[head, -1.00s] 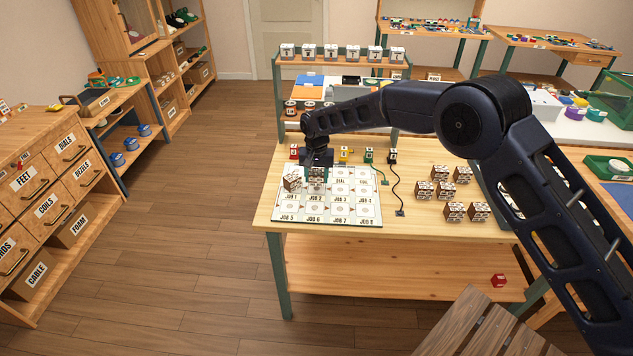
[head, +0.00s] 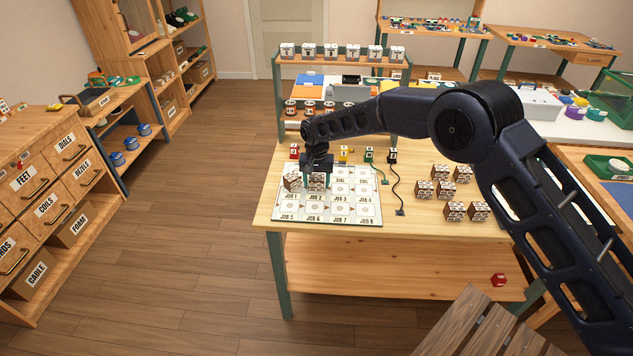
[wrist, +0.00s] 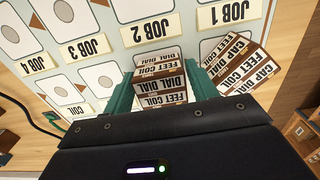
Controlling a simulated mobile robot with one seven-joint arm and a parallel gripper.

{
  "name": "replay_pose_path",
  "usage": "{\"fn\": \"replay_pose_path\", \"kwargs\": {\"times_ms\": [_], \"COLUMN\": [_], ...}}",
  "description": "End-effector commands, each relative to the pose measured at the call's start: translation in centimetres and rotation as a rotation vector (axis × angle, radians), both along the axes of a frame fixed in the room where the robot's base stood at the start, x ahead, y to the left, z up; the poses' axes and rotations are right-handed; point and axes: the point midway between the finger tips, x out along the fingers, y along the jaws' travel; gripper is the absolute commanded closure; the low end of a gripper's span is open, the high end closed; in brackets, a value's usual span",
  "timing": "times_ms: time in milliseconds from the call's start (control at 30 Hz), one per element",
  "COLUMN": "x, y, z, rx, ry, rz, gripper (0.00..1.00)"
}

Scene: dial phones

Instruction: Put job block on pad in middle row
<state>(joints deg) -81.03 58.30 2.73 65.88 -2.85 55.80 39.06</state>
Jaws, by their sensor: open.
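A brown and white job block labelled FEET, COIL and DIAL (wrist: 160,84) stands on the JOB 2 pad of the white board (head: 345,222), in the row of pads JOB 1 to JOB 4. It also shows in the head view (head: 317,182). My gripper (wrist: 160,92) is open, with its green fingers on either side of this block; I cannot see whether they touch it. A second job block, labelled CAP and DIAL (wrist: 240,68), stands turned askew at the JOB 1 pad, beside one finger. It also shows in the head view (head: 292,182).
Several job blocks (head: 454,190) stand on the right of the wooden table (head: 420,226). Small coloured blocks (head: 343,154) and cables (head: 398,190) lie behind and right of the board. The JOB 3 and JOB 4 pads and the JOB 5 to JOB 8 row are empty.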

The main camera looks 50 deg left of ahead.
Motion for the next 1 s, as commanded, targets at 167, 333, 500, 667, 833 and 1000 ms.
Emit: {"fn": "replay_pose_path", "kwargs": {"times_ms": [167,333,500,667,833,1000], "x": [0.0,0.0,0.0,0.0,0.0,0.0], "y": [0.1,0.1,0.0,0.0,0.0,0.0], "z": [2.1,5.4,8.6,10.7,11.8,12.1], "rx": [0.002,0.004,0.002,0.001,0.000,0.000], "ry": [-0.001,-0.001,-0.001,-0.001,0.000,0.000], "rz": [0.000,0.000,0.000,0.000,0.000,0.000], "gripper": [0.42,0.42,0.42,0.42,0.42,0.42]}}
